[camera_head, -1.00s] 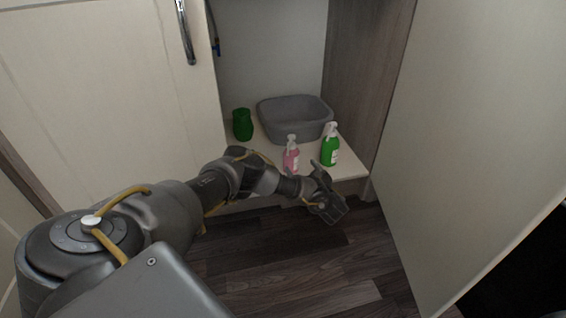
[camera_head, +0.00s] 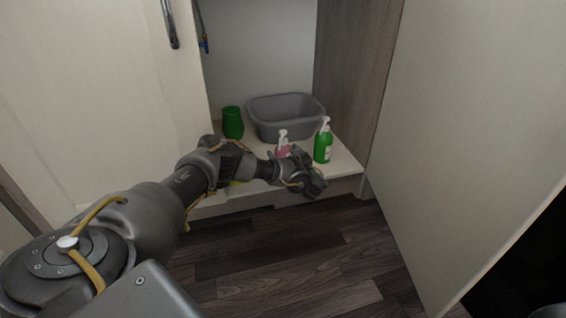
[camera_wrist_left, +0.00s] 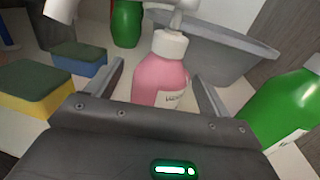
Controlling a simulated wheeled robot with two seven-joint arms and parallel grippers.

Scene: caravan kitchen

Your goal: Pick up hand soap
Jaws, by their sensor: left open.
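The hand soap is a pink pump bottle with a white top. In the head view the hand soap (camera_head: 283,149) stands on the cupboard shelf, its lower part hidden behind my left gripper (camera_head: 318,178). In the left wrist view the hand soap (camera_wrist_left: 160,78) stands upright ahead, between the two fingers of the left gripper (camera_wrist_left: 158,92). The fingers are open, one on each side, with gaps to the bottle. Part of its label shows at the lower right of the bottle. My right gripper is in neither view.
A grey tub (camera_head: 290,116) and a green container (camera_head: 232,122) stand behind. Two sponges, one blue (camera_wrist_left: 80,58) and one yellow (camera_wrist_left: 30,104), lie to the left. The open cupboard door (camera_head: 460,120) bounds the right.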

